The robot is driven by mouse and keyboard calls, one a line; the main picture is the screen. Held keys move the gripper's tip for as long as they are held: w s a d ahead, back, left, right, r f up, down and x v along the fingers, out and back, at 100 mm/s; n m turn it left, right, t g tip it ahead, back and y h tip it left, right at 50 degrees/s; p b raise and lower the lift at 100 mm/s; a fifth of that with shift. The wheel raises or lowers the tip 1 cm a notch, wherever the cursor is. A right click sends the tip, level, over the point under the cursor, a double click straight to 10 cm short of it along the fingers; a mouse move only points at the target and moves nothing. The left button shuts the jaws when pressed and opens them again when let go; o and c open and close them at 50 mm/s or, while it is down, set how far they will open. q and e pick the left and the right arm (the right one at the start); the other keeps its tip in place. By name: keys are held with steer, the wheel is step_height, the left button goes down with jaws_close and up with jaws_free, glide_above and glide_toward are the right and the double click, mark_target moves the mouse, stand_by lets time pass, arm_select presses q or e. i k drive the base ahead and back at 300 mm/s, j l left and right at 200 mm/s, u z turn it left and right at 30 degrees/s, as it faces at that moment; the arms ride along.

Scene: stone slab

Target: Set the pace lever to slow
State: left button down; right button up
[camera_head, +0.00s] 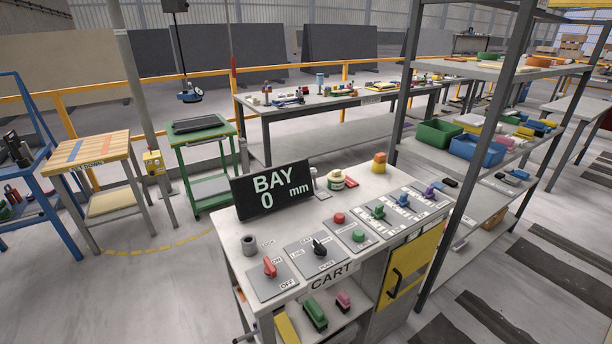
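A control cart (233,258) stands in the middle, with a row of control plates along its front top edge. Toward the right end are a green lever (378,212), a blue lever (403,200) and a purple lever (429,192), each on a grey plate with small labels. The labels are too small to read, so I cannot tell which is the pace lever or how it is set. Neither of my grippers is in view.
The cart also has a red ON/OFF handle (269,267), a black selector knob (319,248), a red button (339,218) and a green button (358,236). A display (272,190) reads "BAY 0 mm". A dark shelf post (455,170) stands close to the cart's right end.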

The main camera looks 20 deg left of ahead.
mark_target(314, 171)
steer(key=i+j+z, duration=0.1)
steer(key=j+z, duration=0.3)
steer(key=j, duration=0.55)
steer(key=j+z, duration=0.4)
steer(key=j, duration=0.5)
steer(key=j+z, duration=0.2)
steer(key=j, duration=0.35)
steer(key=i+j+z, duration=0.2)
steer(key=j, duration=0.35)
steer(key=k+j+z, duration=0.15)
steer(key=j, duration=0.35)
steer(key=j+z, duration=0.2)
steer(key=j, duration=0.4)
steer(key=k+j+z, duration=0.2)
steer(key=j, duration=0.3)
steer(key=j+z, duration=0.2)
steer(key=j, duration=0.35)
steer(key=k, duration=0.05)
